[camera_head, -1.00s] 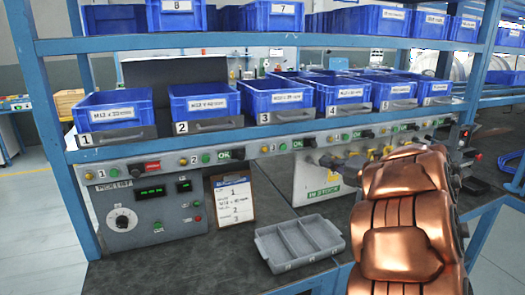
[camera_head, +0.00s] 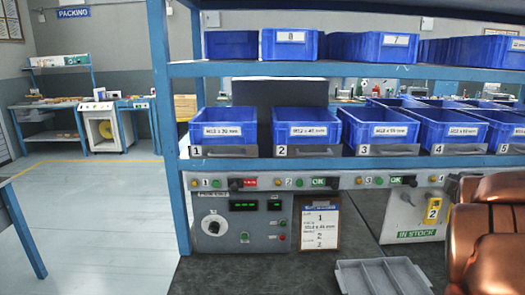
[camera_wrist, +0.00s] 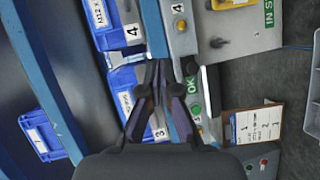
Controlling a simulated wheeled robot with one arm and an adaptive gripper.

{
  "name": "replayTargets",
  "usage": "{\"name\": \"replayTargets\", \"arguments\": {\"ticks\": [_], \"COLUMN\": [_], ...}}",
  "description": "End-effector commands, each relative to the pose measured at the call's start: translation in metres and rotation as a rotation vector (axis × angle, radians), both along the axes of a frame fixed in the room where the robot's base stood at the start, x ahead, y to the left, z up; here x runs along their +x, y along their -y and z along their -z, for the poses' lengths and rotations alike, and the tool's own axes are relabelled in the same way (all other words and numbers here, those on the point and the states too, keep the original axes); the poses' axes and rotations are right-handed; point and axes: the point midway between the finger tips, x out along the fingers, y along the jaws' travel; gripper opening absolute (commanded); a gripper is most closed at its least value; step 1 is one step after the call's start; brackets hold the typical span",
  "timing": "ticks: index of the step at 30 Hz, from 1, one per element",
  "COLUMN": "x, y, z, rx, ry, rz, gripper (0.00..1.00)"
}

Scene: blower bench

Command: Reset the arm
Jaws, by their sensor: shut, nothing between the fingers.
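My gripper (camera_wrist: 161,92) shows in the wrist view with its dark fingers brought together and nothing between them. It is in front of the shelf edge, by the blue bin labelled 3 (camera_wrist: 128,100) and the green OK light. In the head view my copper arm fills the lower right corner; the gripper itself is not seen there. The row of blue bins, with bin 1 (camera_head: 223,128), bin 2 (camera_head: 307,129) and bin 3 (camera_head: 379,130), stands on the lower shelf.
A grey divided tray (camera_head: 383,277) lies on the dark bench at the bottom. A clipboard (camera_head: 319,222) leans beside the control box (camera_head: 240,222). A blue rack post (camera_head: 168,120) stands at the left of the shelves. Open floor (camera_head: 95,195) lies left, towards the packing tables.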

Motion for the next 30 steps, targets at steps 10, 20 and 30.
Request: {"name": "replayTargets", "arguments": {"ticks": [10, 20, 30], "x": [-0.073, -0.172, -0.311], "y": [-0.042, -0.139, -0.269], "z": [0.032, 0.1, 0.143], "rx": [0.413, 0.808, 1.061], "ry": [-0.084, -0.323, -0.734], "rz": [0.343, 0.619, 0.854], "gripper": [0.0, 0.0, 0.0]}}
